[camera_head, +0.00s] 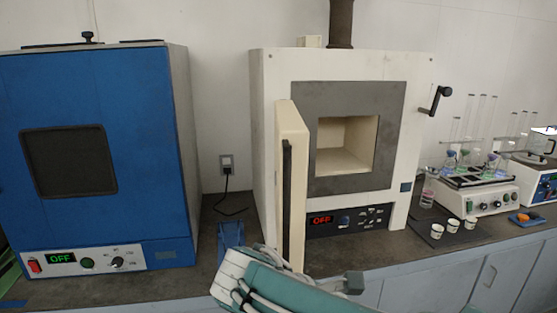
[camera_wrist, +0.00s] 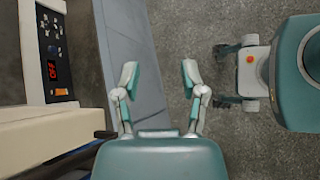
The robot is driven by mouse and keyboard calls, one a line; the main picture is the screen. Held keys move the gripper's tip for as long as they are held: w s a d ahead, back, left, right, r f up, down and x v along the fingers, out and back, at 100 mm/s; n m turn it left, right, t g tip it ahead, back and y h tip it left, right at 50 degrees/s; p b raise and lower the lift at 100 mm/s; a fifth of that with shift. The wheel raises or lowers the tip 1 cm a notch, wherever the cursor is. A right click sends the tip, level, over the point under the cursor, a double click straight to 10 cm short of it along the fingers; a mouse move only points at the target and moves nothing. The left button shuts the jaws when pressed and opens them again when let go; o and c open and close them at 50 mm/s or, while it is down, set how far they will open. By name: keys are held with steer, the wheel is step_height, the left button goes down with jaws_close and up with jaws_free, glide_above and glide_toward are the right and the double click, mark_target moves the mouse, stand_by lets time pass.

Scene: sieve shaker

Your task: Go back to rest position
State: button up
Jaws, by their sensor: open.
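My gripper (camera_wrist: 160,78) is open and empty in the wrist view, its two fingers spread apart over the grey floor (camera_wrist: 172,40). In the head view my teal and white arm crosses the bottom middle, in front of the bench edge. The gripper's fingers cannot be made out clearly there. My own teal body shows at the right of the wrist view.
A white furnace (camera_head: 415,150) stands with its door (camera_head: 293,180) swung open and its chamber empty. A blue oven (camera_head: 105,215) is shut at left. Both displays read OFF. Small cups (camera_head: 452,226), a shaker with glassware (camera_head: 485,195) and an orange item (camera_head: 527,217) occupy the right bench.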

steer(key=s+d+f+m+t+y, duration=0.2)
steer(key=s+d+m+y, duration=0.4)
steer(key=m, duration=1)
steer(key=s+f+y, duration=0.1)
steer(key=s+y, duration=0.1)
steer(key=y, duration=0.1)
steer(key=shift+s+f+m, duration=0.2)
steer(key=shift+s+m, duration=0.1)
steer(key=shift+s, duration=0.1)
